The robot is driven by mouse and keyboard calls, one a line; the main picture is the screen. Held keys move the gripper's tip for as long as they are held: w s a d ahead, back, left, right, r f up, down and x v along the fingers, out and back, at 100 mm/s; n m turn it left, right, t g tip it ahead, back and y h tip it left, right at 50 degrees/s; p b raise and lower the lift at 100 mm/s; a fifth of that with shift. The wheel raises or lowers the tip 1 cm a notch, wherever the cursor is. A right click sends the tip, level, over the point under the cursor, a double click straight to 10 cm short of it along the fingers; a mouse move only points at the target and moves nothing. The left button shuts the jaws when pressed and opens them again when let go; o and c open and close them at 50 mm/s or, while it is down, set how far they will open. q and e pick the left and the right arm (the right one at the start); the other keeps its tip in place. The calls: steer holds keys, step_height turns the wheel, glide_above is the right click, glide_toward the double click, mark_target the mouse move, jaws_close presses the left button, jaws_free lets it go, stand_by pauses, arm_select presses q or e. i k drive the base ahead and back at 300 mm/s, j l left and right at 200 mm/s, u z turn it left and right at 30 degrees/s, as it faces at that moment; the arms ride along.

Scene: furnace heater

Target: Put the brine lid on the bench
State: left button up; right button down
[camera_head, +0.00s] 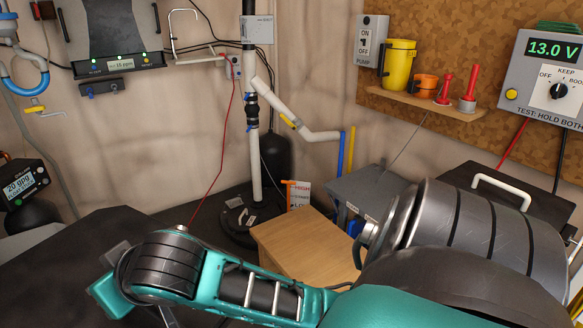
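I cannot single out the brine lid for certain. A large dark surface (60,255) fills the lower left, and a round black base or cover (239,228) with small parts on it sits around the foot of the white pipe. A light wooden top (292,240) in the middle may be the bench; its near part is hidden behind my arm. One teal arm of mine crosses the front, from the lower right to an elbow at the left. Neither gripper shows.
A grey box (372,190) and a dark case with a white handle (503,190) stand behind the arm. A shelf (420,101) holds a yellow cup (398,66) and red tools. A vertical white pipe (253,150) rises behind the wooden top. A voltage panel (540,80) hangs at right.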

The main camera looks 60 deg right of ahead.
mark_target(337, 267)
steer(key=z, duration=0.4)
steer(key=i+z, duration=0.15)
steer(key=z, duration=0.65)
steer(key=i+z, duration=0.15)
steer(key=z, duration=0.2)
steer(key=i+j+z, duration=0.15)
steer(key=z, duration=0.2)
steer(key=i+j+z, duration=0.1)
steer(key=z, duration=0.25)
steer(key=i+j+z, duration=0.5)
steer(key=j, duration=0.2)
steer(key=i+j, duration=0.1)
steer(key=j, duration=0.2)
steer(key=i+j, duration=0.1)
steer(key=j, duration=0.2)
steer(key=i+j+z, duration=0.1)
steer(key=j, duration=0.2)
